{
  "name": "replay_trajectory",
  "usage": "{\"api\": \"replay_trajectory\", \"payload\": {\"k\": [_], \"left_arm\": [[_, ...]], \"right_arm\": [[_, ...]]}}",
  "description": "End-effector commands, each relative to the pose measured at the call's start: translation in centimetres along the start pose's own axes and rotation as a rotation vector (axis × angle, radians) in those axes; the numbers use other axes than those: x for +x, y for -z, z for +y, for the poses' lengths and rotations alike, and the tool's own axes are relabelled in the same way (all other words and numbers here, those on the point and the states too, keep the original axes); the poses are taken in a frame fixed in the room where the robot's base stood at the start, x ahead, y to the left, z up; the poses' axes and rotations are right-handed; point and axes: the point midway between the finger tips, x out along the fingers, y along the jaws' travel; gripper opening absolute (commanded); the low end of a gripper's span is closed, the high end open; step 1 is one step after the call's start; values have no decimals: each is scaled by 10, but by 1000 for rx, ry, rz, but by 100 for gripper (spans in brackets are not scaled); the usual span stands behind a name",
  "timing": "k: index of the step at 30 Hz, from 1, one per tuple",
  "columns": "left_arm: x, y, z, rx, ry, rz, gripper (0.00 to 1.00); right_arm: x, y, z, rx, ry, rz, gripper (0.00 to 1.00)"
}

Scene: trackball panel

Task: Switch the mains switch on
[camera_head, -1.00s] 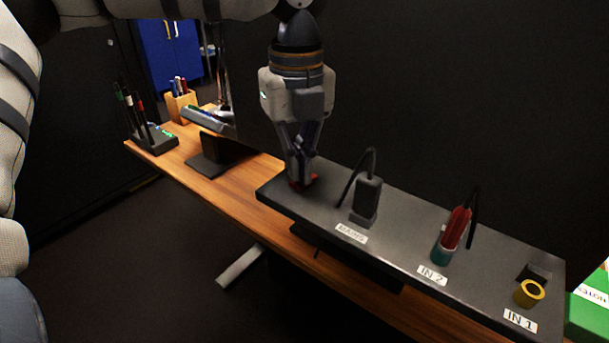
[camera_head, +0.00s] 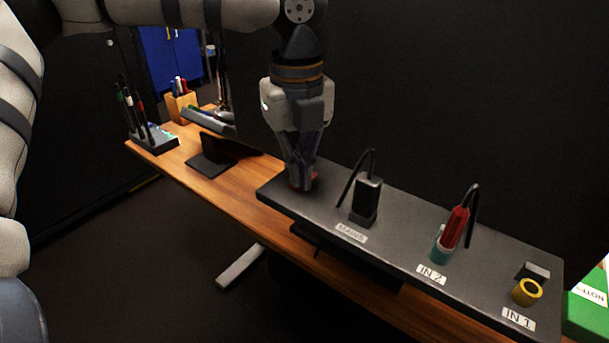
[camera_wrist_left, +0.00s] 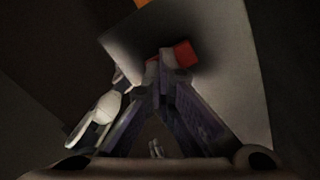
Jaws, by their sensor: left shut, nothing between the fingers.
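The black panel (camera_head: 405,230) lies on the wooden desk. A red switch (camera_head: 314,177) sits at its left end, mostly hidden behind my fingers. The red switch also shows in the left wrist view (camera_wrist_left: 185,54), just beyond the fingertips. My left gripper (camera_head: 302,186) points down, shut and empty, with its tips at the red switch. Its tips (camera_wrist_left: 165,60) overlap the red part in the wrist view; I cannot tell whether they press it or which way it is tilted. The MAINS label (camera_head: 351,233) lies below a black plug (camera_head: 366,202). My right gripper is out of view.
Right of the plug are a red plug (camera_head: 455,228) in a teal socket and a yellow ring socket (camera_head: 527,292). A green box (camera_head: 588,308) stands at the far right. Pen holders (camera_head: 181,106) and a dark stand (camera_head: 209,165) are on the desk's left. A dark wall rises behind.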

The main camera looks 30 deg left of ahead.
Motion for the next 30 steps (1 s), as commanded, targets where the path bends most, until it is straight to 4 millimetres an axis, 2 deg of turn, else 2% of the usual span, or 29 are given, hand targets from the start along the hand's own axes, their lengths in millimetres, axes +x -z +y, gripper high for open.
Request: {"api": "replay_trajectory", "payload": {"k": [2, 15, 23, 30], "left_arm": [[-2, 1, 2, -1, -7, 2, 0], [-52, 1, 2, -1, 3, -4, 0], [-66, 0, 0, 0, -7, 3, 0], [-68, 0, 0, 0, -7, 4, 0]], "right_arm": [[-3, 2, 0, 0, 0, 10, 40], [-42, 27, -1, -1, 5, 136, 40], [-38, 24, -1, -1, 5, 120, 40], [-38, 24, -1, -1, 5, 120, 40]]}}
